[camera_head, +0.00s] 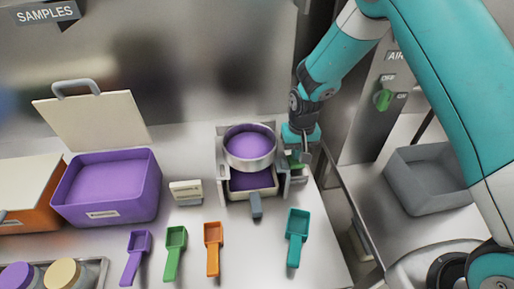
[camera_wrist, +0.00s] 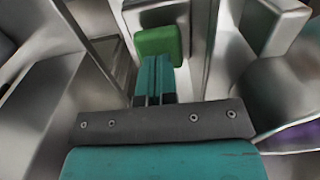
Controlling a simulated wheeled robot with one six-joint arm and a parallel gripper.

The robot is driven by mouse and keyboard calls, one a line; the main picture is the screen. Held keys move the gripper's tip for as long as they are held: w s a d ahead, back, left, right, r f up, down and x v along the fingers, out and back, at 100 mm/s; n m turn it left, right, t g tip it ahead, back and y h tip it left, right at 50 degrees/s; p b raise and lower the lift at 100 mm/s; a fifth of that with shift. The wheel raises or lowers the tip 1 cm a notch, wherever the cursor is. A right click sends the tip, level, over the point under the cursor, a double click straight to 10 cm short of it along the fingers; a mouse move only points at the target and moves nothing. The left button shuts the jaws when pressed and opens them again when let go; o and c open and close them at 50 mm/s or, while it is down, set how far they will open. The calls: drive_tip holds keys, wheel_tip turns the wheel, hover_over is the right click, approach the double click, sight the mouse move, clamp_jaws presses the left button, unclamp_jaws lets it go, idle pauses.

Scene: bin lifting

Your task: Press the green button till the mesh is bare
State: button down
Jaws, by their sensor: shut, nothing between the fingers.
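The round metal sieve (camera_head: 250,162) sits in the pale shaker machine (camera_head: 222,140). Purple powder (camera_head: 249,145) covers its mesh. Below it, a drawer (camera_head: 254,194) with a grey handle holds more purple powder (camera_head: 250,181). The green button (camera_head: 296,165) is on the machine's right side, partly hidden by my gripper (camera_head: 304,158). In the wrist view the green button (camera_wrist: 158,40) lies right at the tips of my shut, empty gripper (camera_wrist: 157,60). I cannot tell whether they touch it or how far it is pressed.
A purple bin (camera_head: 112,205) with powder stands left, beside a small white box (camera_head: 186,192). Several scoops, one of them teal (camera_head: 297,235), lie in front. A grey bin (camera_head: 428,178) and a green switch (camera_head: 383,99) are to the right.

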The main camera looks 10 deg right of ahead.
drive_tip(key=shift+f, duration=0.1)
idle(1.1)
idle(1.4)
idle(0.3)
idle(1.0)
idle(0.4)
drive_tip(key=shift+f+b, duration=0.95)
drive_tip(key=shift+f, duration=0.1)
drive_tip(key=shift+r+p, duration=0.8)
drive_tip(key=shift+r, duration=0.35)
